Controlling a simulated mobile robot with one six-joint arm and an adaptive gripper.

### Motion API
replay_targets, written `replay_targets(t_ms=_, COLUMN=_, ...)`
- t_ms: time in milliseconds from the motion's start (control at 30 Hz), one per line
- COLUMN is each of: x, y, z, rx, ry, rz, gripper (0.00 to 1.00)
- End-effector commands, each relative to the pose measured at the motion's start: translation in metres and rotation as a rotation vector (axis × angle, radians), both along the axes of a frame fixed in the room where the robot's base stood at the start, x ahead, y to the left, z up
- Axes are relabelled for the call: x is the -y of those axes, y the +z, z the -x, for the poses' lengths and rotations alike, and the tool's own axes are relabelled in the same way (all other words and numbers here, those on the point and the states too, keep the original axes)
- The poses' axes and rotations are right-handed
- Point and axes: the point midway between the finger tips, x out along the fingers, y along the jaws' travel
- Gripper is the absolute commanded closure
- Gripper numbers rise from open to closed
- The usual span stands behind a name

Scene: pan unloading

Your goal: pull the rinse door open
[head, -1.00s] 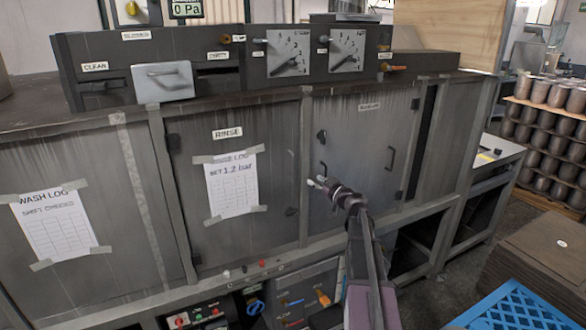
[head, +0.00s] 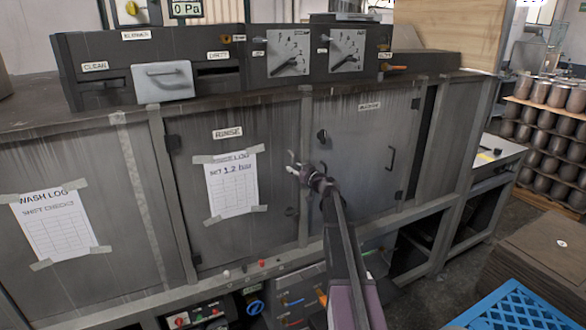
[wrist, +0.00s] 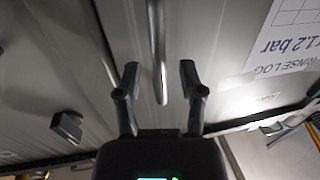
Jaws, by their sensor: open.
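The rinse door (head: 185,150) is a grey metal panel with a RINSE label and a taped paper log (head: 232,186); it stands shut in the machine front. My gripper (head: 294,168) is at the right edge of this door. In the wrist view, the door's bar handle (wrist: 156,45) runs down between the two open fingers of my gripper (wrist: 158,82). The fingers stand apart on both sides of the bar, and I see no clear contact. The log also shows in the wrist view (wrist: 283,45). In the head view my gripper hides most of the handle.
A second grey door (head: 362,140) with its own handle (head: 390,158) is to the right. A dark knob-like latch (wrist: 66,127) shows in the wrist view. A blue crate (head: 520,310) and stacked brown sheets (head: 540,250) stand at the lower right.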

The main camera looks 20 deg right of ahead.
Motion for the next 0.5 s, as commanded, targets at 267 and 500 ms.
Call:
replay_targets(t_ms=267, x=-0.0028, y=0.0000, z=-0.0133, rx=0.000, ry=-0.001, rz=0.000, gripper=0.49)
replay_targets(t_ms=500, x=-0.0030, y=0.0000, z=-0.0132, rx=0.000, ry=-0.001, rz=0.000, gripper=0.49)
